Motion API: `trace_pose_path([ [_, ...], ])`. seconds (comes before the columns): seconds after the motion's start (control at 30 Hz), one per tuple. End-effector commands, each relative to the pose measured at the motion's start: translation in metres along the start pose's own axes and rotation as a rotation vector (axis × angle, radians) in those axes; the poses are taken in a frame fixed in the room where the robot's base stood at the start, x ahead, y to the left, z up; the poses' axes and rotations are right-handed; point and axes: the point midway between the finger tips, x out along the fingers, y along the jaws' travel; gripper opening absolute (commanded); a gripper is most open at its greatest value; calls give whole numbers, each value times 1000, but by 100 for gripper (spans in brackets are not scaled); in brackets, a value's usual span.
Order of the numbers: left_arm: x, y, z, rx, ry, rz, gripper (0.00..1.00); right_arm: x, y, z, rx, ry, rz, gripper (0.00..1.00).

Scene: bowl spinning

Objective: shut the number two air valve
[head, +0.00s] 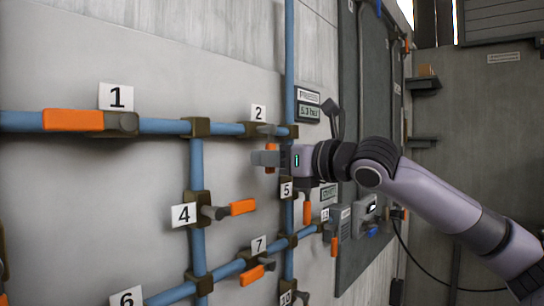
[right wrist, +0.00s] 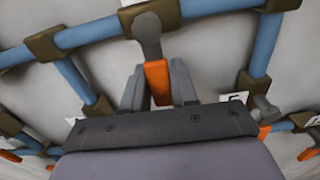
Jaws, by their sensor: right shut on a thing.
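The number two air valve (head: 262,130) sits on the upper blue pipe under the "2" label (head: 258,113). In the head view its orange handle (head: 270,150) hangs down, crosswise to the pipe. My right gripper (head: 268,158) is at this handle, its arm coming in from the right. In the right wrist view the grey hub (right wrist: 147,32) and orange handle (right wrist: 157,80) show, with the handle between the two fingers of my right gripper (right wrist: 158,88). My right gripper is shut on the handle. The handle's lower end is hidden by the gripper. My left gripper is out of view.
Valve 1's orange handle (head: 73,120) lies along the pipe at left. Valve 4's handle (head: 243,207) is below left of my gripper, valve 5's (head: 307,212) below right, and valve 7's (head: 252,275) lower. A pressure display (head: 308,113) is on the wall to the right.

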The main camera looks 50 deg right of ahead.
Motion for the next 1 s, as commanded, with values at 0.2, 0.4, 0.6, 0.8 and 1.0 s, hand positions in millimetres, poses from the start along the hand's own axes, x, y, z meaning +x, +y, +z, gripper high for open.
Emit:
trace_pose_path([
  [0.2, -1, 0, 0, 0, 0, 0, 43, 0, 1, 1, -40, -2, -2, 0],
  [0.4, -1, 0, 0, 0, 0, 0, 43, 0, 1, 1, -50, -4, -2, 0],
  [0.6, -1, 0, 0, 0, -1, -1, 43, 0, 0, 2, -51, -4, -3, 0],
  [0.8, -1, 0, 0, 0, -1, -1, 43, 0, 1, 1, -48, -3, -2, 49],
  [1.0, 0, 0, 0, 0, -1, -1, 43, -1, 1, 0, -46, -3, -2, 49],
])
